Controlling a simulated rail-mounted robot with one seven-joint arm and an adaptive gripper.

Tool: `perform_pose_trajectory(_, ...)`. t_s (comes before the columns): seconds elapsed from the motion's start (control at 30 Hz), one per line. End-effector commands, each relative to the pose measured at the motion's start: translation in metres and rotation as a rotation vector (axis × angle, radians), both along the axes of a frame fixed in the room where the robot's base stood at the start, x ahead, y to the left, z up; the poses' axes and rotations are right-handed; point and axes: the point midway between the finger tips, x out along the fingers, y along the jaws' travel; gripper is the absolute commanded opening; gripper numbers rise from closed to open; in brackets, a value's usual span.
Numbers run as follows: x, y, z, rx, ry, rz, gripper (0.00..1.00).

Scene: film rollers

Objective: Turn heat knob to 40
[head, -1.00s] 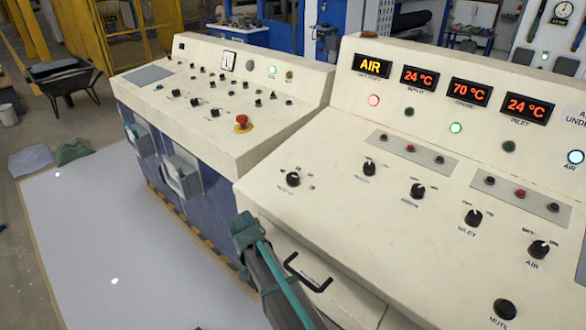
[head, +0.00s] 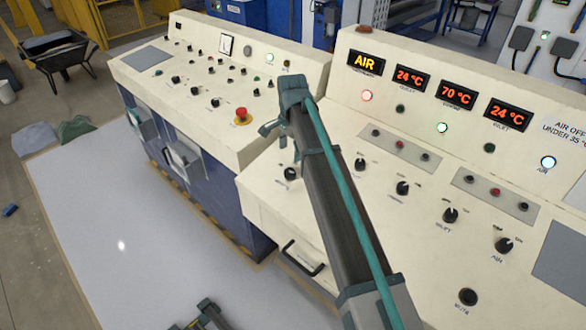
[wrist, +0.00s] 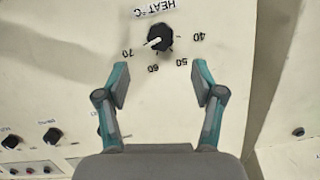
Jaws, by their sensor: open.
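The heat knob is black and round with a white pointer. In the wrist view the heat knob (wrist: 160,37) sits at the top centre beside a "HEAT °C" label, with marks 70, 60, 50 and 40 around it. Its pointer is toward 70. In the head view the heat knob (head: 290,174) is on the cream console's left part. My gripper (wrist: 163,82) is open and empty; its two teal-grey fingers are apart, below the knob in the wrist view and not around it. In the head view my gripper (head: 282,130) is above and behind the knob, partly hidden by my arm.
More black knobs (head: 402,188) line the console to the right. Displays (head: 456,95) read 24, 70 and 24 °C. A second console (head: 215,95) with a red emergency button (head: 241,115) stands to the left. A drawer handle (head: 303,258) juts from the front.

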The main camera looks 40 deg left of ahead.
Motion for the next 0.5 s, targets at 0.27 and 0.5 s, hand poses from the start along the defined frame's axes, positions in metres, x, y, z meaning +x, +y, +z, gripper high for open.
perform_pose_trajectory(0.27,-0.001,0.001,-0.044,-0.002,0.000,0.002,0.68)
perform_pose_trajectory(0.5,0.000,0.003,-0.080,-0.001,-0.001,0.002,0.68)
